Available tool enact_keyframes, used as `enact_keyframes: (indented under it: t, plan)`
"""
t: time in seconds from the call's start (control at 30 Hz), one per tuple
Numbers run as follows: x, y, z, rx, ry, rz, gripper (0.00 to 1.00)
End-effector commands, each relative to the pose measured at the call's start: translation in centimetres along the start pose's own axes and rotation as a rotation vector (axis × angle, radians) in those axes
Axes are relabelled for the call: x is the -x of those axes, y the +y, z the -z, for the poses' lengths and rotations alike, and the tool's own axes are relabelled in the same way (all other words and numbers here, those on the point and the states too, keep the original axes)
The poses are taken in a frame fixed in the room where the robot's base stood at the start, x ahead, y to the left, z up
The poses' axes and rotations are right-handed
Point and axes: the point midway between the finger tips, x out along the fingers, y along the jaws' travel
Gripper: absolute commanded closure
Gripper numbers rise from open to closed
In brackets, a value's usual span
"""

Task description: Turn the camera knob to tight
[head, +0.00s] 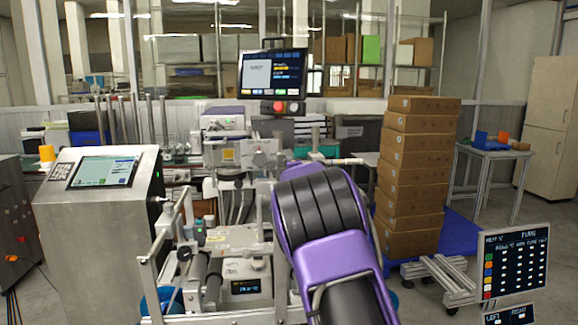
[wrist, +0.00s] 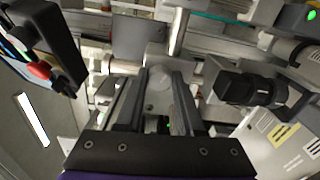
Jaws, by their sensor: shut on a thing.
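In the wrist view my gripper (wrist: 158,82) has its two dark fingers on either side of a round, light grey knob (wrist: 159,77), and it is shut on that knob. The knob sits in front of a grey metal block. A black cylindrical part (wrist: 246,89), which looks like a camera or lens, points left just right of the fingers. I cannot read any tight or loose marking on the knob. In the head view my purple and black arm hides the gripper and the knob.
A monitor with a red button (head: 272,75) stands above the grey machine (head: 240,155). A console with a screen (head: 105,175) is at left. Stacked cardboard boxes (head: 415,165) stand at right. In the wrist view, a dark panel with a red button (wrist: 40,70) is at upper left.

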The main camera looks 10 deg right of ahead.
Motion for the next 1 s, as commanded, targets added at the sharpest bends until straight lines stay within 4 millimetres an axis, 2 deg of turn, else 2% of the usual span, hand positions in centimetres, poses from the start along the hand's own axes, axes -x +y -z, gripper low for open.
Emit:
enact_keyframes:
  t: [0.57,0.6,0.73,0.77,1.0]
  plan:
    - [0.00,-0.01,-0.02,-0.035,0.000,0.000,1.00]
    - [0.00,-0.01,-0.02,-0.035,0.000,0.000,0.60]
    - [0.00,-0.02,-0.02,-0.034,0.000,0.000,0.36]
    - [0.00,-0.01,-0.02,-0.034,0.000,0.000,0.33]
    - [0.00,-0.02,-0.01,-0.033,0.000,0.000,0.33]
